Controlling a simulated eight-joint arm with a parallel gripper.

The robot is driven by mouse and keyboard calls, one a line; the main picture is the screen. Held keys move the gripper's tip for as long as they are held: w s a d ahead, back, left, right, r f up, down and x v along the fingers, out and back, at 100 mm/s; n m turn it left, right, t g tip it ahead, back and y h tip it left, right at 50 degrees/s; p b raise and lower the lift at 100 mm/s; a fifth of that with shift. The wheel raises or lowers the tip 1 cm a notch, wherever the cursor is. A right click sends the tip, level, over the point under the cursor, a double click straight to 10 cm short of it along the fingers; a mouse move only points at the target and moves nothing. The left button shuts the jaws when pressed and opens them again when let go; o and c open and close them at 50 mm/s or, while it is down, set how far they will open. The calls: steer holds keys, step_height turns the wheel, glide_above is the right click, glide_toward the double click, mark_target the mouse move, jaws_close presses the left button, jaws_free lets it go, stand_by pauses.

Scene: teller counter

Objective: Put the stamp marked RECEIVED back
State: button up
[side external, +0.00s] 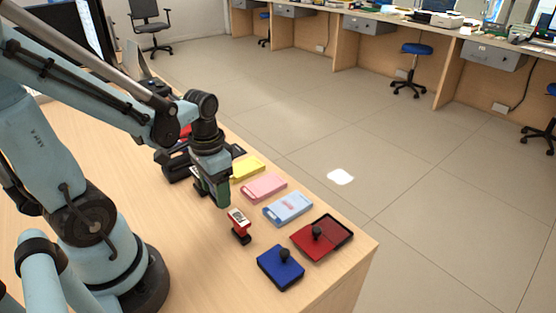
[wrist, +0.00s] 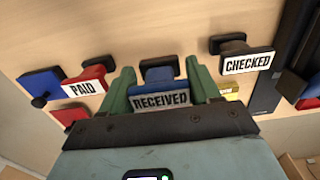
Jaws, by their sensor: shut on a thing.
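The RECEIVED stamp (wrist: 162,101) has a blue body and a white label, and sits between the two green fingers in the wrist view. My gripper (wrist: 160,80) is shut on it. In the side view my gripper (side external: 213,195) points down over the counter, and its fingers hide the stamp. I cannot tell there whether the stamp touches the counter. The red PAID stamp (wrist: 84,84) is left of my gripper in the wrist view; a red stamp also stands in the side view (side external: 239,225). The dark CHECKED stamp (wrist: 247,62) is to the right in the wrist view.
A blue pad (side external: 281,266) and a red pad (side external: 316,239), each with a black knob, lie near the counter's corner. Light blue (side external: 288,207), pink (side external: 263,187) and yellow (side external: 247,168) flat boxes line the edge. A black object (side external: 177,164) stands behind my gripper.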

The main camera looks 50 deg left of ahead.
steer(key=shift+f, duration=1.65)
steer(key=shift+f, duration=0.15)
steer(key=o, duration=0.9)
steer(key=shift+c, duration=0.2)
steer(key=shift+r, duration=6.05)
steer(key=w+d+t, duration=0.5)
steer(key=d+t, duration=0.2)
steer(key=shift+w+r, duration=0.25)
steer(key=shift+r, duration=0.2)
steer(key=shift+a, duration=0.1)
